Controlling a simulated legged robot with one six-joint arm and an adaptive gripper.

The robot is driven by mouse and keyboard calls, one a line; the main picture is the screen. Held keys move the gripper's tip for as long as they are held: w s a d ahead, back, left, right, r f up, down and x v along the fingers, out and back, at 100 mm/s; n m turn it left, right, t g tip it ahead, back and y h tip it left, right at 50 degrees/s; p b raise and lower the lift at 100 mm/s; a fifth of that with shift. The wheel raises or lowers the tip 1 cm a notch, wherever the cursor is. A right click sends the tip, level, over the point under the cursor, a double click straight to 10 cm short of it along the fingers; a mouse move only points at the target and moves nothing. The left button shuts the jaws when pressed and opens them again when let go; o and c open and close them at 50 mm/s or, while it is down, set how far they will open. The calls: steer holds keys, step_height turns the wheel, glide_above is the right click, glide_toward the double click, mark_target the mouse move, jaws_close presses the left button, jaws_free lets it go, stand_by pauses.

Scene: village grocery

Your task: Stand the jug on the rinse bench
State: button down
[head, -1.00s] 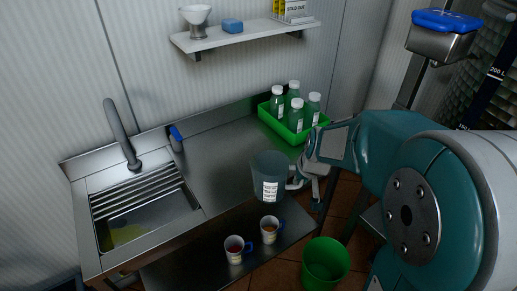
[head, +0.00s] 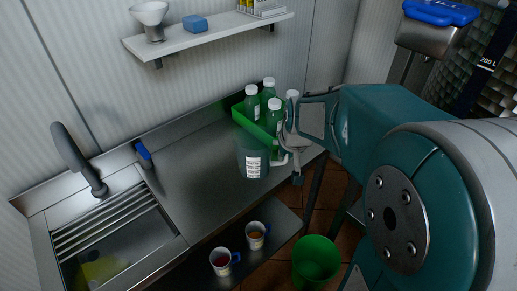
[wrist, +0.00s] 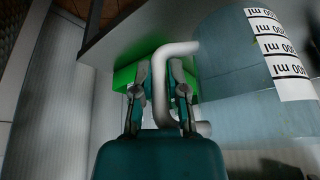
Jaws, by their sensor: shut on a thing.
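The jug (head: 253,158) is a see-through blue-grey vessel with a white measuring label. In the head view it appears upright at the right part of the steel rinse bench (head: 195,170), overlapping the front of the green bottle tray. I cannot tell whether its base touches the bench. My gripper (head: 291,150) is at the jug's right side. In the wrist view my gripper (wrist: 158,90) is shut on the jug's pale handle (wrist: 159,75), which passes between the fingers. The jug's body (wrist: 228,70) is to their right, and its label reads upside down.
The green tray (head: 240,117) with several green-white bottles (head: 268,90) stands close behind the jug. The sink (head: 110,245) and tap (head: 75,160) are at left. Mugs (head: 256,235) stand on a lower shelf, with a green bucket (head: 316,262) beside it. The bench middle is clear.

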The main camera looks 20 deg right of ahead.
steer(key=w+f, duration=0.4)
steer(key=w+a+f, duration=0.1)
steer(key=w+f, duration=0.1)
steer(key=w, duration=0.1)
steer(key=shift+f, duration=0.15)
steer(key=shift+w+a+f, duration=0.1)
steer(key=shift+w+f, duration=0.2)
steer(key=shift+f, duration=1.6)
steer(key=shift+f, duration=0.1)
steer(key=c, duration=0.7)
jaws_free()
steer(key=shift+o, duration=0.2)
